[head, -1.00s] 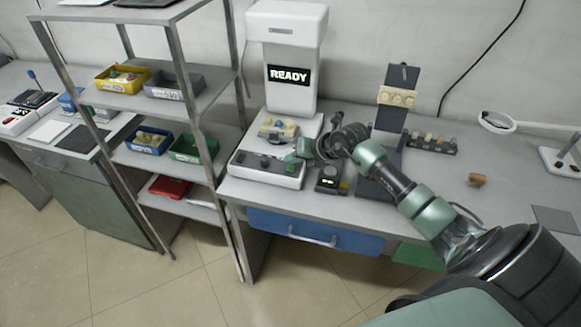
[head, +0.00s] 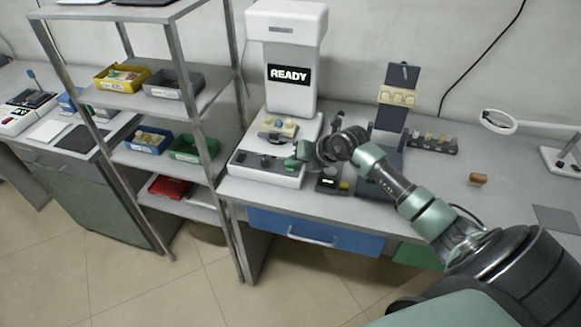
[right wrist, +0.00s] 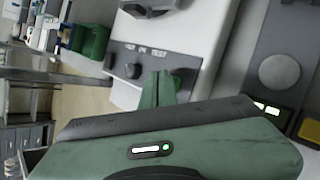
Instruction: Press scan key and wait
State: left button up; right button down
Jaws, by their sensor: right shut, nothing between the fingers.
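The white scanner (head: 285,90) stands at the back of the bench, and its screen (head: 289,75) reads READY. A small light-coloured block part sits on its stage (head: 279,128). The dark key panel (head: 258,162) runs along the front of its base; in the right wrist view the panel (right wrist: 150,57) shows round dark keys and small labels too blurred to read. My right gripper (head: 294,161) is shut and empty at the right end of the panel. In the right wrist view its green fingertips (right wrist: 160,84) are close to the panel; contact cannot be told. My left gripper is out of view.
A small dark device (head: 328,184) with a lit display and yellow key sits just right of the scanner. A dark stand (head: 396,100) holds a light part behind my arm. A metal shelf with bins (head: 150,139) stands left.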

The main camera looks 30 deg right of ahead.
aim_at(293, 169)
jog(key=shift+f, duration=0.3)
dwell(0.5)
jog(key=shift+r+p, duration=0.7)
jog(key=shift+r, duration=0.2)
jog(key=shift+r, duration=0.1)
notch_tip(293, 169, up, 5)
jog(key=p, duration=0.4)
dwell(0.4)
